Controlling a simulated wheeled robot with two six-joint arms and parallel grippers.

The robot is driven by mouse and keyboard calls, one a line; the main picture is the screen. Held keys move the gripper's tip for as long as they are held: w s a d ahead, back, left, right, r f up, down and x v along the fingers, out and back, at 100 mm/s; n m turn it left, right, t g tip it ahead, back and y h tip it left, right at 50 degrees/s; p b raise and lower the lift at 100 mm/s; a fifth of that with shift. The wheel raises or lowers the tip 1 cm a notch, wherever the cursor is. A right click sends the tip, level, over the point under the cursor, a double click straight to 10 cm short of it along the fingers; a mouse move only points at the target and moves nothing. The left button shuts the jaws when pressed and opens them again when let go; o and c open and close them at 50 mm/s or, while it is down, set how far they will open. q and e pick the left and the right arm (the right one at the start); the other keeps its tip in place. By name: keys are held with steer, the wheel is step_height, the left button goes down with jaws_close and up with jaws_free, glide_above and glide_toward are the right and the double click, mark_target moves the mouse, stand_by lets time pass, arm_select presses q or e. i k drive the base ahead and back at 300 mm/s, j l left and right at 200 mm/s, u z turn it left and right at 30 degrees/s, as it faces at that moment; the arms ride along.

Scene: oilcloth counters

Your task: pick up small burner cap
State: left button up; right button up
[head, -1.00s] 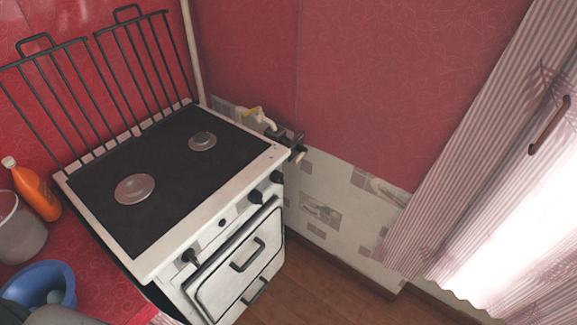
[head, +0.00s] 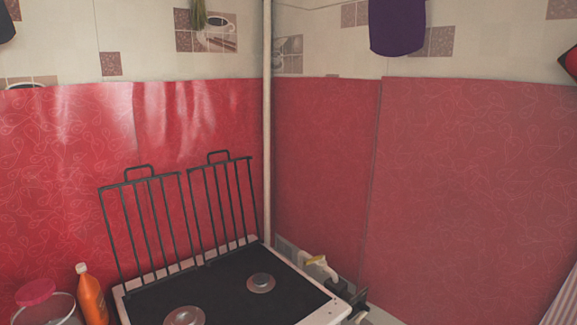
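In the head view, a small round burner cap (head: 261,281) sits on its burner at the right of the dark stove top (head: 225,292). A larger burner (head: 183,316) is to its left, cut by the bottom edge of the picture. Both caps look greyish metal. Neither of my grippers is in view.
Black grates (head: 180,215) stand upright along the back of the stove. An orange bottle (head: 92,297) and a container with a red lid (head: 36,292) are at the left. A pale pipe (head: 267,130) runs up the corner.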

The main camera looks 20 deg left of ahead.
mark_target(261, 278)
steer(key=i+j+u, duration=0.1)
steer(key=u, duration=0.3)
steer(key=i+j+u, duration=0.15)
steer(key=u, duration=0.2)
steer(key=i+u, duration=0.15)
steer(key=u, duration=0.25)
